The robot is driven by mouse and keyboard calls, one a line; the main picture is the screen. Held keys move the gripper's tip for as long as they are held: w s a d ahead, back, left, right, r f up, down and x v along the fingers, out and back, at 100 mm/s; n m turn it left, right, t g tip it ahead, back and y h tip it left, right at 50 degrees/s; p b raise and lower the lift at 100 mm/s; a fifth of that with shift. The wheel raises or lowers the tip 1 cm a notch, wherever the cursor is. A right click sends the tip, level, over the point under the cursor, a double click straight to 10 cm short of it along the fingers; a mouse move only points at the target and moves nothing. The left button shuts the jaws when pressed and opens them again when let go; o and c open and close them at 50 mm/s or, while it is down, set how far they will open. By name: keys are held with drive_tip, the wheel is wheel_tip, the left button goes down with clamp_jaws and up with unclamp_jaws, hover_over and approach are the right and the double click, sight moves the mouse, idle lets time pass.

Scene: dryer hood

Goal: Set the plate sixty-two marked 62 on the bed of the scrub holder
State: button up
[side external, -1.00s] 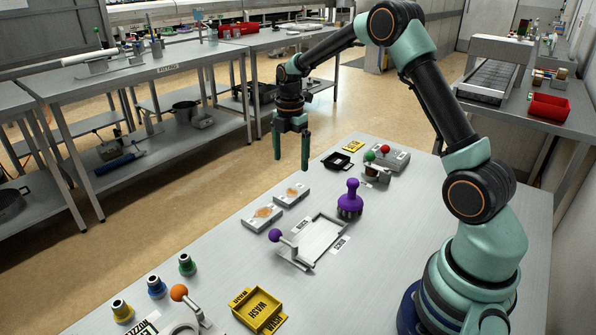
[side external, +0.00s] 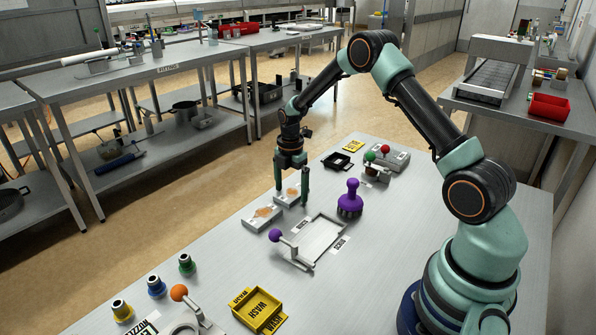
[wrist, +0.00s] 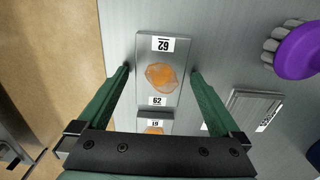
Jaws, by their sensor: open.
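Plate sixty-two (wrist: 160,75) is a grey slab with an orange-brown stain and a 62 label at each end. In the side view it (side external: 291,196) lies on the table, the farther of two stained plates. My gripper (side external: 291,190) is open, low over it, with one finger at each side; the wrist view shows gaps between fingers and plate. I cannot tell how far the fingertips are above the table. The scrub holder (side external: 319,238) is a grey frame with an empty bed and a purple-knobbed lever, nearer the camera; part of it shows in the wrist view (wrist: 250,110).
A second stained plate (side external: 262,215), marked 61 or 19, lies close beside plate sixty-two. A purple brush (side external: 350,200) stands right of the plates. A yellow WASH tray (side external: 259,309) and several coloured nozzles (side external: 156,287) are nearer. The table's left edge is close to the plates.

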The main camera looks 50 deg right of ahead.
drive_tip(key=c, duration=1.4)
drive_tip(key=shift+c, duration=0.8)
drive_tip(key=shift+r, duration=0.1)
drive_tip(key=shift+r, duration=0.1)
